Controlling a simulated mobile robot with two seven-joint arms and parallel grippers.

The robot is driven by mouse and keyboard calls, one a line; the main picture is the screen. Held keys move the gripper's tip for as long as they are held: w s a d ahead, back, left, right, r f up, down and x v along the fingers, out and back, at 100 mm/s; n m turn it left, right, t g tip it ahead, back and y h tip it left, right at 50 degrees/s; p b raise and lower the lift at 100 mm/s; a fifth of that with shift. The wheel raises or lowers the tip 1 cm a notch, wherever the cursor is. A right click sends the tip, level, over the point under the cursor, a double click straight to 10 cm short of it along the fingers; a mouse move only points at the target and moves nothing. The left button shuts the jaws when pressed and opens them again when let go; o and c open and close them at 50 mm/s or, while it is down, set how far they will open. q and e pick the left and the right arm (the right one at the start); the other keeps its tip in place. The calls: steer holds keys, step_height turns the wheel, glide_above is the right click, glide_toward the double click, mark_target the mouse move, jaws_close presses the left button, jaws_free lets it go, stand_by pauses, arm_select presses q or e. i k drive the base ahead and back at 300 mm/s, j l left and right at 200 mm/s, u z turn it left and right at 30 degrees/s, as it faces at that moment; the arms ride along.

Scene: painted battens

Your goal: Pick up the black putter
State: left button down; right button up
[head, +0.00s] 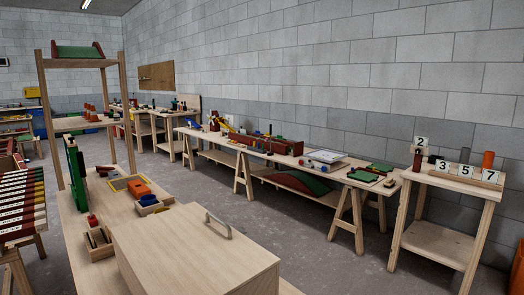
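I cannot make out a black putter in the head view. Small dark items lie on the far benches and tables, too small to identify. Neither of my grippers shows in this view.
A trestle table (336,177) with green and red pieces runs along the block wall. A small stand (440,189) with number tiles stands at right. Grey floor (330,255) is clear between them.

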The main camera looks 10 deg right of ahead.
mark_target(270, 153)
steer(key=i+l+z, duration=0.15)
steer(key=l, duration=0.25)
steer(key=l+z, duration=0.15)
steer(key=l, duration=0.2)
steer(key=i+l+z, duration=0.15)
steer(key=l, duration=0.2)
steer(key=i+l+z, duration=0.65)
steer(key=i+l, duration=0.2)
steer(key=i, duration=0.2)
steer(key=i+l, duration=0.15)
steer(key=i, duration=0.25)
steer(key=i+l+u, duration=0.1)
steer(key=i, duration=0.35)
steer(key=i+u, duration=0.95)
steer(key=u, duration=0.2)
steer(key=i+j+u, duration=0.1)
steer(key=i+u, duration=0.35)
steer(key=i, duration=0.15)
steer(key=i+l+u, duration=0.1)
steer(key=i+u, duration=0.3)
steer(key=i, duration=0.15)
steer(key=i+z, duration=0.1)
steer(key=i, duration=0.6)
steer(key=i+j+z, duration=0.1)
steer(key=i, duration=0.6)
